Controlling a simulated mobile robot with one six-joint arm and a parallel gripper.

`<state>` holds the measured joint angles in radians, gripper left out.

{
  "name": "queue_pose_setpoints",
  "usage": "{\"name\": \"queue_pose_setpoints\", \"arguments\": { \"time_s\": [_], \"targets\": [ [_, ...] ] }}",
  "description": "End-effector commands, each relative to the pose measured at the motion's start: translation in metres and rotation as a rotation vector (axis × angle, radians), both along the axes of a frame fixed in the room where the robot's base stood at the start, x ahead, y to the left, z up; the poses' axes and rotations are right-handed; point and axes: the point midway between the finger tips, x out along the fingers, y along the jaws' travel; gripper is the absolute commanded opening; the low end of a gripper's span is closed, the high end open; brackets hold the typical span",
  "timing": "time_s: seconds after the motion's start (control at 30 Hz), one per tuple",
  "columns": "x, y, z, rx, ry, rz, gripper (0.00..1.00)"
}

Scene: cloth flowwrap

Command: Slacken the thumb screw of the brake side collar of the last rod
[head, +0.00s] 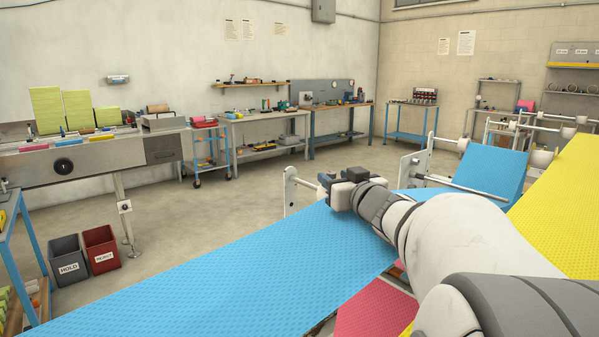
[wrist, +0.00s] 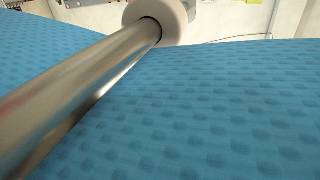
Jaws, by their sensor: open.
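A bare metal rod (wrist: 85,85) runs diagonally across the wrist view. A white round collar (wrist: 162,18) sits around it near the top edge; whether it is the brake side collar cannot be told. No thumb screw shows on its visible face. Blue dimpled cloth (wrist: 210,110) lies on both sides of the rod. My gripper (head: 327,184) is open in the head view, above the far edge of the blue web (head: 240,270), near a white stand (head: 292,190) with a short rod. My fingers are outside the wrist view, and my arm hides part of the rod stand.
More rods with white collars (head: 542,158) and a yellow web (head: 570,190) stand at the right. A pink web (head: 375,312) hangs below my arm. Hold and reject bins (head: 101,256) stand at the left.

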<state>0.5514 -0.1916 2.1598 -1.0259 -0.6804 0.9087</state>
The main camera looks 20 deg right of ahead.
Motion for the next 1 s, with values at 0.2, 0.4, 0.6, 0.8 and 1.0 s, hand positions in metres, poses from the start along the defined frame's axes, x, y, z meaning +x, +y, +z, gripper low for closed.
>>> {"name": "queue_pose_setpoints", "arguments": {
  "time_s": [0.2, 0.4, 0.6, 0.8, 1.0],
  "targets": [
    [-0.028, -0.001, 0.000, -0.001, 0.001, -0.001, 0.41],
    [-0.032, 0.000, -0.001, 0.001, 0.001, 0.001, 0.41],
    [-0.032, 0.000, 0.001, 0.000, 0.001, 0.001, 0.41],
    [-0.032, -0.001, 0.028, 0.000, 0.001, 0.000, 0.41],
    [-0.032, -0.001, 0.058, 0.000, 0.001, 0.000, 0.41]
  ]
}}
